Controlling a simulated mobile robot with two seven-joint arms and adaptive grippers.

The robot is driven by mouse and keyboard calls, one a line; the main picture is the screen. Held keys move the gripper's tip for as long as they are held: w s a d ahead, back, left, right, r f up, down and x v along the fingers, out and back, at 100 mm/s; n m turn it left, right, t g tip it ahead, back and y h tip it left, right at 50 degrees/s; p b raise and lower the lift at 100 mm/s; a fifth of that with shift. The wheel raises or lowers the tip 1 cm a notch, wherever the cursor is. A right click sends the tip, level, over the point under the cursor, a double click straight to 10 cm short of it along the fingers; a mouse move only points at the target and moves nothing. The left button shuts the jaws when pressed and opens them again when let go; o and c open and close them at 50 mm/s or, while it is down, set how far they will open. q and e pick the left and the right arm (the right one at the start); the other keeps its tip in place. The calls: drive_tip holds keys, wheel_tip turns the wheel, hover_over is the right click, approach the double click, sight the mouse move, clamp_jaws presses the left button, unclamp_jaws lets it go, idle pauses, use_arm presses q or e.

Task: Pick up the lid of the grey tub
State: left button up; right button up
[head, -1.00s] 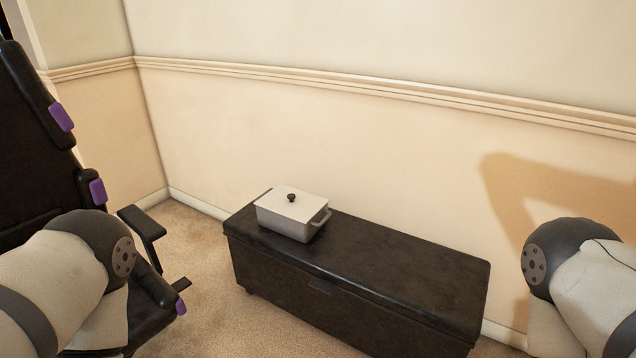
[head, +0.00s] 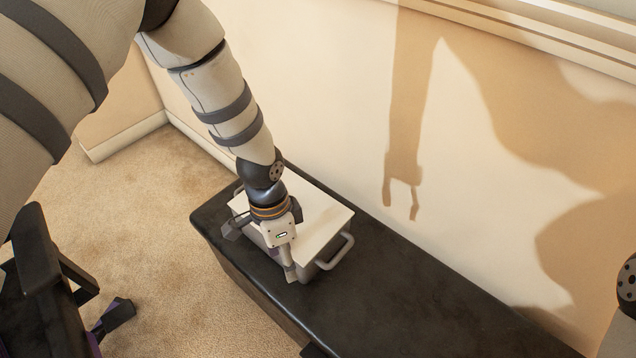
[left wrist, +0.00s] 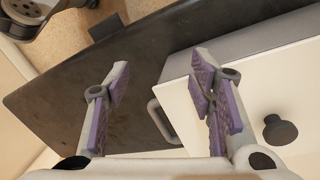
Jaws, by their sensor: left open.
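The grey tub (head: 325,262) stands on a black bench, its white lid (head: 322,215) flat on top. In the head view my left arm and gripper (head: 261,250) are in front of the tub and hide the lid's round dark knob. The left wrist view shows the knob (left wrist: 280,130) on the lid (left wrist: 262,88). My left gripper (left wrist: 161,60) is open, with nothing between its purple-padded fingers. One finger overlaps the lid's edge; the knob lies to the right of both fingers. The tub's side handle (left wrist: 160,119) shows between the fingers. I cannot tell whether anything touches.
The black bench (head: 430,300) is bare to the right of the tub and runs along a cream wall (head: 480,150). Carpet (head: 160,205) lies between the chair and bench.

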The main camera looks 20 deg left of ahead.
use_arm(q)
drive_tip(key=w+a+r+m+t+y+b, duration=0.15)
drive_tip(key=w+a+r+m, duration=0.3)
drive_tip(key=w+r, duration=0.65)
drive_tip(key=shift+n, duration=0.25)
drive_tip(key=f, duration=0.4)
drive_tip(key=w+f+b, duration=0.1)
drive_tip(key=f, duration=0.2)
drive_tip(key=w+f, duration=0.1)
drive_tip(key=f, duration=0.3)
drive_tip(key=shift+a+f+b, duration=0.3)
drive_tip(key=shift+a+b, duration=0.05)
drive_tip(key=shift+a, duration=0.05)
clamp_jaws()
use_arm(e)
drive_tip(key=shift+g, duration=0.5)
drive_tip(key=x, duration=0.3)
drive_tip(key=s+x, duration=0.1)
drive_tip(key=x, duration=0.1)
drive_tip(key=shift+s+r, duration=0.1)
drive_tip(key=shift+r, duration=0.15)
